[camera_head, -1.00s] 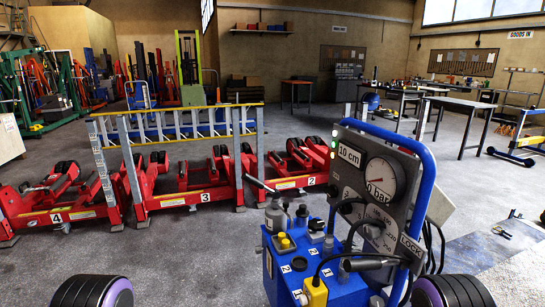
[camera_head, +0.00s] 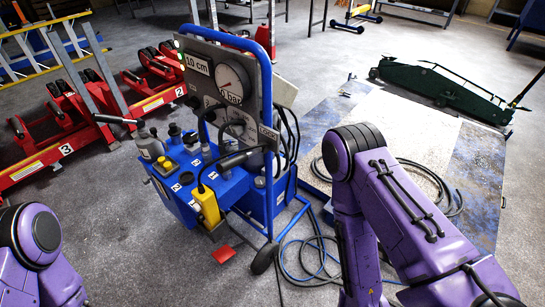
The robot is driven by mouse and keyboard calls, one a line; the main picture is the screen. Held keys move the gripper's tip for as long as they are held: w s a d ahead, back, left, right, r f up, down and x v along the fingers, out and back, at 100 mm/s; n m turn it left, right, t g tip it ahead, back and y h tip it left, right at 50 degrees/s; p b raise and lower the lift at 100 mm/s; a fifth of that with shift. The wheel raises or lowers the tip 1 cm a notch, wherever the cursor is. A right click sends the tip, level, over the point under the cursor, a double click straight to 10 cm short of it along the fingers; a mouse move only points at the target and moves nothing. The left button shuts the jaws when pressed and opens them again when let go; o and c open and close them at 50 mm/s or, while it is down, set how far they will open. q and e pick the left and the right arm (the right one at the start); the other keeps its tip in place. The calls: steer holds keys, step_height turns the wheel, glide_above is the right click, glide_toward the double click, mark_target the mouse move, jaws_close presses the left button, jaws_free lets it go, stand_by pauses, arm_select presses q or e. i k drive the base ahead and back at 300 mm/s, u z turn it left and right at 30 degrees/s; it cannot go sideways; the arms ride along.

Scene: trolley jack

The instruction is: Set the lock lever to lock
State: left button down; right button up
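A blue wheeled control unit (camera_head: 262,190) stands upright left of centre, with a grey gauge panel (camera_head: 199,84) on its frame. My purple arm links show at the lower left and at the right, apart from the lever. Both grippers are outside the picture.
A red pedal (camera_head: 224,253) lies at the unit's foot. Hoses (camera_head: 300,262) loop over the floor on its right. A dark green trolley jack (camera_head: 440,90) stands at the back right. Red lifting units (camera_head: 62,130) stand at the left. Grey floor is open in front.

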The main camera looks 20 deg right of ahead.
mark_target(224, 166)
steer(key=z, duration=1.65)
steer(key=i, duration=0.45)
steer(key=u, duration=1.7)
